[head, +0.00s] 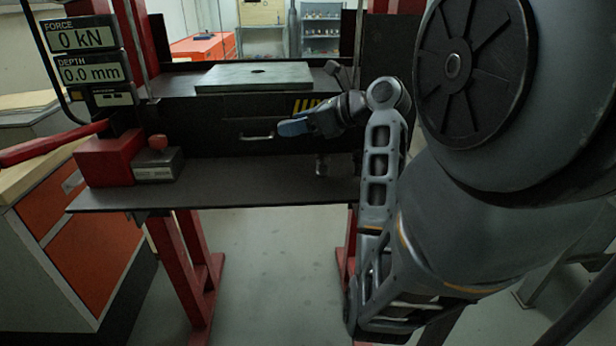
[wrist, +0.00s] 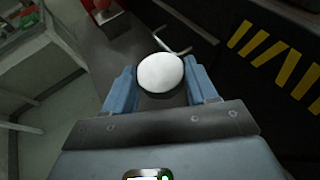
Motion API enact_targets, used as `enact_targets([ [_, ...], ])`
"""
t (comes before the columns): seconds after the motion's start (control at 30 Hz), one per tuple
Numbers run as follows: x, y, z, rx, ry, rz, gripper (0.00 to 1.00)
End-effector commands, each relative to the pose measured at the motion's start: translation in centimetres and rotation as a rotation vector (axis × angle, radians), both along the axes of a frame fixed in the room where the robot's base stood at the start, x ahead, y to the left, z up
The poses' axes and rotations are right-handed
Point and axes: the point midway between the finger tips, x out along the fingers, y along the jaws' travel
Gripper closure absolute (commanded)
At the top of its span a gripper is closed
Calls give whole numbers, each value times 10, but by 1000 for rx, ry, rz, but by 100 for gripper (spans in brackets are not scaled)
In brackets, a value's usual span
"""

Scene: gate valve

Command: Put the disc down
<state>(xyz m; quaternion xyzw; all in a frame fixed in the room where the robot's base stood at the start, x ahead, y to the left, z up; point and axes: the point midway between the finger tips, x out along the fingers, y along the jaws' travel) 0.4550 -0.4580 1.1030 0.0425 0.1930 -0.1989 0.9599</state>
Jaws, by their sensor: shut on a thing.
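My gripper (head: 292,127) is in front of the press frame, above its lower shelf, with its blue fingers pointing left in the head view. In the wrist view a round, white-topped disc (wrist: 160,72) sits between the two blue fingers, and the gripper is shut on it. The disc cannot be made out in the head view.
The dark lower shelf (head: 245,190) is mostly bare. A red block (head: 107,161) and a small box with a red knob (head: 157,166) stand at its left end. A handle (head: 257,136) sticks out of the dark front panel. The display reads 0 kN and 0.0 mm.

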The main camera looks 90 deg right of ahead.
Motion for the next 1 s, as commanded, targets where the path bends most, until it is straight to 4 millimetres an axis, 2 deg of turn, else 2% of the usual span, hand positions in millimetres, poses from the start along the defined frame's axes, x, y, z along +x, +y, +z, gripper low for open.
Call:
enact_targets([
  [0.03,-12,-7,2,-5,-2,-5,89],
  [0.13,-27,-12,4,-8,-2,-2,89],
  [0.27,-29,-12,1,-8,-1,5,89],
  [0.37,-15,-7,-9,-5,0,7,89],
  [0.7,50,17,-50,-6,-1,6,89],
  [0.83,66,22,-60,-6,-2,5,89],
  [1.0,74,25,-66,-8,-2,4,89],
])
